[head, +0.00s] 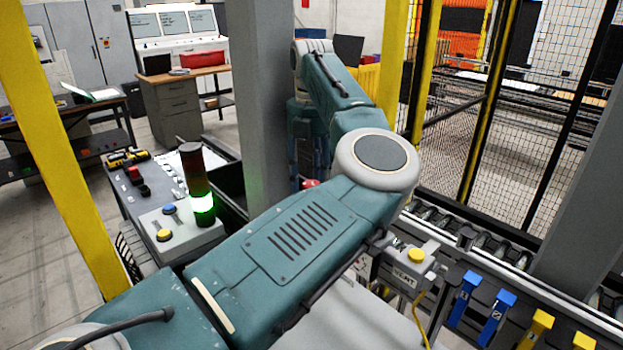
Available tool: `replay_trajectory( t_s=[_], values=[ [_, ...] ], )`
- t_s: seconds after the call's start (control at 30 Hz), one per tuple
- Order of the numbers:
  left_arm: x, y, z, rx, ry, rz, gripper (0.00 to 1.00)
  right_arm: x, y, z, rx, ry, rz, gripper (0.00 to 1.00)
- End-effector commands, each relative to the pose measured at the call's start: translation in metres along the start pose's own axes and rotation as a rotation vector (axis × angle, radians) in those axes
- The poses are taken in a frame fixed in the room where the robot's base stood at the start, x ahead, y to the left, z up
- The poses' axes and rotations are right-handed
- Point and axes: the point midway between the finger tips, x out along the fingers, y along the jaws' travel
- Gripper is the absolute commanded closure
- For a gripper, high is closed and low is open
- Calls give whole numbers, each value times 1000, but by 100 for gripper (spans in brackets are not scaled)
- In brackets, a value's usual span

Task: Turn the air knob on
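My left arm crosses the view from the lower left, bends at a round grey elbow and reaches back beside the grey column. Its far end points down there, and I cannot make out its fingers. My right gripper is not in view. I cannot tell for sure which part is the air knob. A small red part (310,183) shows just above my arm, below its far end; whether the gripper touches it is unclear. A grey box with a yellow button (416,255) sits on the fixture right of my arm.
A control panel (178,232) with blue and yellow buttons and a stack light (203,205) lit green stands on the left. The grey column (264,100) stands close to my arm. Blue and yellow clamps line the conveyor at lower right. A mesh fence stands behind.

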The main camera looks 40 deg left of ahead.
Motion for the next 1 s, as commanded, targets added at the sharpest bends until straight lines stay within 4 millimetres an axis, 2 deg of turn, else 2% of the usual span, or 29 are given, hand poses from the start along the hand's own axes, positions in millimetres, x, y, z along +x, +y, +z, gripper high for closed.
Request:
replay_trajectory(
  t_s=[0.03,0.17,0.57,1.0],
  values=[
    [0,0,0,0,0,0,69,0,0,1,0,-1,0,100],
    [0,0,0,0,0,0,95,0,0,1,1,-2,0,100],
    [0,0,0,-59,-2,-1,95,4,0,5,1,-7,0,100],
    [0,0,0,-403,-2,0,95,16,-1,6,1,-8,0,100]
  ],
)
